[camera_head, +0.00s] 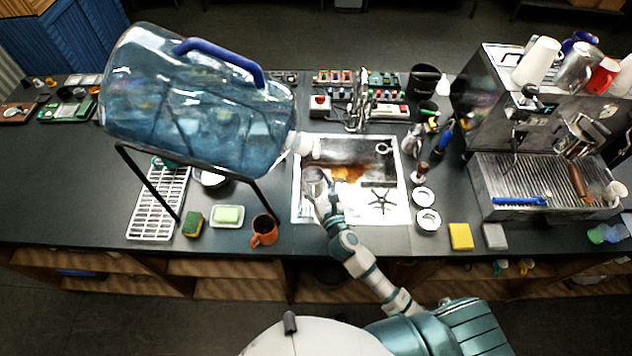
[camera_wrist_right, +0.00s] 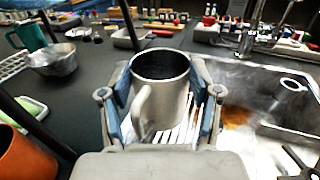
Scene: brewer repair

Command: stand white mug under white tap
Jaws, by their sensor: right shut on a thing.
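A pale grey-white mug (camera_head: 313,179) is upright in my right gripper (camera_head: 321,200), over the left part of the sink. In the right wrist view the mug (camera_wrist_right: 160,85) sits between the two fingers (camera_wrist_right: 161,108), with its handle toward the camera. The white tap (camera_head: 302,143) is at the neck of the big blue water jug (camera_head: 195,100), which lies tilted on a black stand. In the head view the mug appears just below and slightly right of the tap; the gap in height and depth is unclear. My left gripper is not in view.
The steel sink (camera_head: 400,205) has a brown stain and a small mug inside. An orange mug (camera_head: 264,232), a soap dish (camera_head: 228,215) and a sponge (camera_head: 193,223) stand left of it. The stand's black legs are close by. An espresso machine (camera_head: 545,130) is at the right.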

